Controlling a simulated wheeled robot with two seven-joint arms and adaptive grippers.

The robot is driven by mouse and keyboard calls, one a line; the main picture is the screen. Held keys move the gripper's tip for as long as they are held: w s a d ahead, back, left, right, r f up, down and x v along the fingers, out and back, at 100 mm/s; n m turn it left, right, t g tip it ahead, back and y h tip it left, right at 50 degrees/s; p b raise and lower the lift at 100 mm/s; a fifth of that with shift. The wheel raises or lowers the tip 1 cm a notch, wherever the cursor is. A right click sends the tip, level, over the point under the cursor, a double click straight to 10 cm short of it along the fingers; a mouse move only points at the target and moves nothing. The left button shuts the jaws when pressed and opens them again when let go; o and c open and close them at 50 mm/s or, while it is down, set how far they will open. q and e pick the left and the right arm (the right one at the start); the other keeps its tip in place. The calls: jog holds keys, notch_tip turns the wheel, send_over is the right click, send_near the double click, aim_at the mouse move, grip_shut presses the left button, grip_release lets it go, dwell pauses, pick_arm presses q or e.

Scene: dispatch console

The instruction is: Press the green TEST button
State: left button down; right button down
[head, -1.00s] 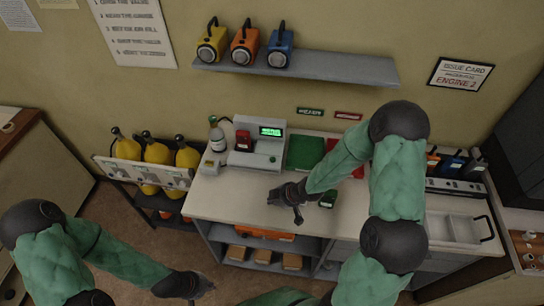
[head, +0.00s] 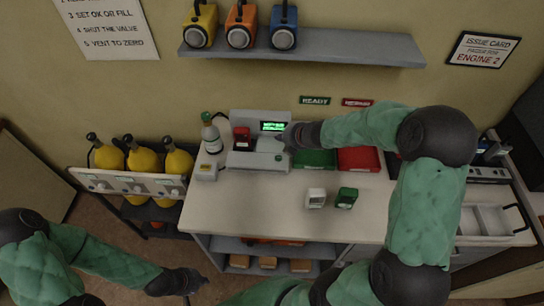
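The grey test unit (head: 257,161) stands at the back left of the white counter. Its lit green screen (head: 273,126) shows text too small to read. A small green button (head: 278,158) sits on the right part of its base. A red handset (head: 242,139) stands upright on the unit's left part. My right gripper (head: 287,138) is at the unit's right side, just above the button in the picture; I see no clear contact. Its fingers are too small and dark to read. My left gripper (head: 190,281) hangs low at the left, away from the counter.
A white handset (head: 316,198) and a green handset (head: 346,198) stand mid-counter. Green (head: 315,159) and red (head: 359,159) trays lie right of the unit. A bottle (head: 211,134) stands left of it. The front left counter is clear.

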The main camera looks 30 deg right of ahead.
aim_at(280, 159)
pick_arm(q)
jog(key=shift+w+f, duration=0.2)
jog(key=shift+w, duration=0.1)
pick_arm(e)
jog(key=shift+w+f, duration=0.1)
jog(key=shift+w, duration=0.15)
pick_arm(q)
jog(key=shift+a+f, duration=0.1)
pick_arm(e)
jog(key=shift+f, duration=0.15)
